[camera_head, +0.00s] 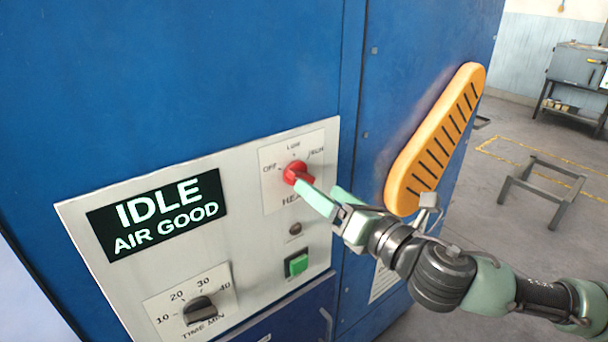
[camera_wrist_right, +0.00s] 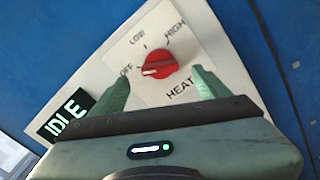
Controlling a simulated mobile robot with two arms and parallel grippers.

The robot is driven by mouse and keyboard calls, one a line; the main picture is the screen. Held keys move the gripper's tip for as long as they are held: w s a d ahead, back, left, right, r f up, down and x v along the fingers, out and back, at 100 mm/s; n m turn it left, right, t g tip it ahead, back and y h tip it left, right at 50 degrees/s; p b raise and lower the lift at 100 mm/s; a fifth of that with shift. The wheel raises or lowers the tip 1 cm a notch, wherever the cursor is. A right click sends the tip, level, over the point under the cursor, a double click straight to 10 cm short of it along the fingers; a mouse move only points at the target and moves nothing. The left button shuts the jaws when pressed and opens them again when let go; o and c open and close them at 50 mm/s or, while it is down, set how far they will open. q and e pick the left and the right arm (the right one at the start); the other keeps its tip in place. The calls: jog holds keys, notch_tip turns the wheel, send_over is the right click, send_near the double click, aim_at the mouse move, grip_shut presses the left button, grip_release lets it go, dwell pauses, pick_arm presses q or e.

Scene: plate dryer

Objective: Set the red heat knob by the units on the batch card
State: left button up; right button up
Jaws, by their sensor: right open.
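The red heat knob (camera_head: 298,173) sits on the pale control panel, with OFF, LOW and HIGH marked around it. In the right wrist view the knob (camera_wrist_right: 156,65) has its white mark on the side toward OFF. My right gripper (camera_head: 328,196) is open in front of the panel. In the wrist view its two green fingers lie on either side of the knob, apart from it in the picture. In the head view one fingertip overlaps the knob's lower right edge; I cannot tell whether it touches. I make out no readable batch card. My left gripper is not in view.
The display (camera_head: 158,215) reads IDLE, AIR GOOD. A black time dial (camera_head: 200,310) and a green button (camera_head: 297,264) are below. A yellow slotted guard (camera_head: 436,140) juts out right of the panel. A white sheet (camera_head: 383,282) is partly hidden behind my arm, its text unreadable.

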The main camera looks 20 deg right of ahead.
aim_at(304, 175)
jog(key=p+x, duration=0.2)
jog(key=x, duration=0.3)
jog(key=shift+w+a+r, duration=0.1)
jog(key=shift+w+a, duration=0.05)
jog(key=shift+w, duration=0.15)
jog(key=shift+w+a, duration=0.2)
jog(key=shift+w, duration=0.3)
jog(key=c, duration=1.4)
